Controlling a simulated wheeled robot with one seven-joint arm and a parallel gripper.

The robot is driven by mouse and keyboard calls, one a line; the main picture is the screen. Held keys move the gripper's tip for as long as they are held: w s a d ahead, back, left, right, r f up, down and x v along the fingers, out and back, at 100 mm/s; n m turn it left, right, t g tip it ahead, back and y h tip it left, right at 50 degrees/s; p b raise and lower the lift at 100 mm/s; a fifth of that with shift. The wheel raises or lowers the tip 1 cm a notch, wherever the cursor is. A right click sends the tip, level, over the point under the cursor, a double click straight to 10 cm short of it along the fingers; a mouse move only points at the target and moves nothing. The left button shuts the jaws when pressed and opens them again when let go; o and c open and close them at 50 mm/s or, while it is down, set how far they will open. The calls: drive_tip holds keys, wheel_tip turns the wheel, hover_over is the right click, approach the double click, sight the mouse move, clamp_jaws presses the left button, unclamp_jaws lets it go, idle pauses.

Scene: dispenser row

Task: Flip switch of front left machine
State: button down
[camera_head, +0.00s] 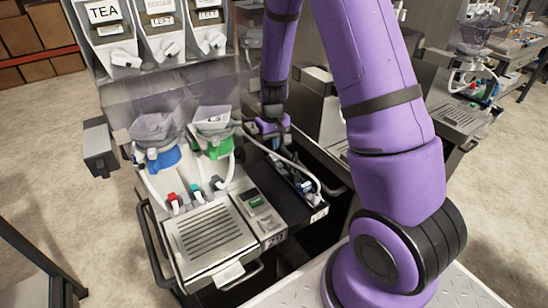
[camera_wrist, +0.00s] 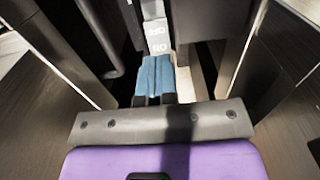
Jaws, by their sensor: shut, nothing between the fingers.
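The front left machine (camera_head: 215,230) is a grey dispenser with a grilled drip tray and blue and green funnels. My gripper (camera_head: 272,142) is low beside its right side, behind a black drawer-like tray; the fingertips are hard to make out there. In the wrist view my gripper (camera_wrist: 156,66) has its two blue fingertips together and empty. Just beyond them is a pale switch label strip (camera_wrist: 157,38) marked ON near the fingertips and OFF farther away. I cannot tell whether the fingertips touch it or how the switch is set.
The black tray (camera_head: 290,190) holds small parts, with a pale hose arching over it. Dark panels stand close on both sides of my gripper in the wrist view, including a right panel (camera_wrist: 285,60). Another machine (camera_head: 335,115) stands to the right. Open floor (camera_head: 60,150) lies left.

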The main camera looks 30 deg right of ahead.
drive_tip(key=shift+f, duration=1.25)
idle(0.8)
drive_tip(key=shift+r, duration=3.55)
drive_tip(key=shift+r, duration=0.2)
wheel_tip(320, 180, up, 11)
drive_tip(key=t, duration=0.1)
hover_over(272, 154)
drive_tip(key=s+a, duration=0.3)
drive_tip(key=s, duration=0.1)
drive_tip(key=s+a+r+t, duration=0.3)
drive_tip(key=s+r, duration=1)
drive_tip(key=s+a+r+t, duration=0.1)
drive_tip(key=s+r, duration=0.2)
drive_tip(key=s, duration=0.6)
drive_tip(key=shift+s+r, duration=0.35)
drive_tip(key=shift+r, duration=0.05)
